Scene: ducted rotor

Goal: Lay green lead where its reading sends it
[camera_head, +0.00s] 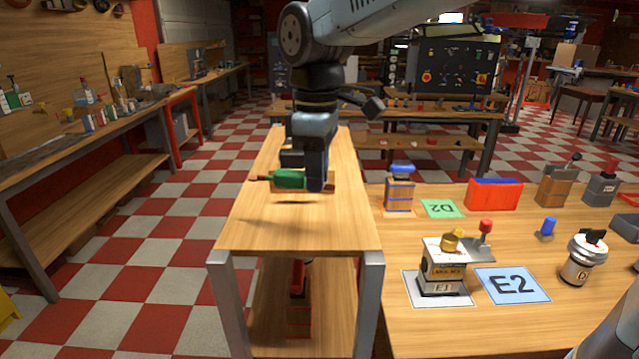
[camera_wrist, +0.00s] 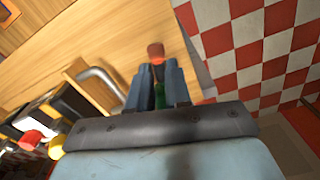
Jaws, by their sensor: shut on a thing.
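The green lead (camera_head: 289,179) has a green body and a dark reddish tip at its left end. My gripper (camera_head: 318,184) is shut on it and holds it roughly level, above the narrow wooden table (camera_head: 300,228), with a shadow beneath. In the wrist view the lead (camera_wrist: 157,75) shows its red end between my gripper's fingers (camera_wrist: 157,85). A block marked E1 (camera_head: 442,270), with a brass knob on top, stands left of a blue card marked E2 (camera_head: 512,285). A green card marked D2 (camera_head: 440,208) lies farther back. Any reading is too small to make out.
A block with a blue top (camera_head: 399,188), a red-and-blue box (camera_head: 493,194), a blue peg (camera_head: 546,228) and a round metal device (camera_head: 583,257) stand on the right bench. A red-topped object (camera_head: 298,285) sits on the shelf below. The narrow table's front is clear.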

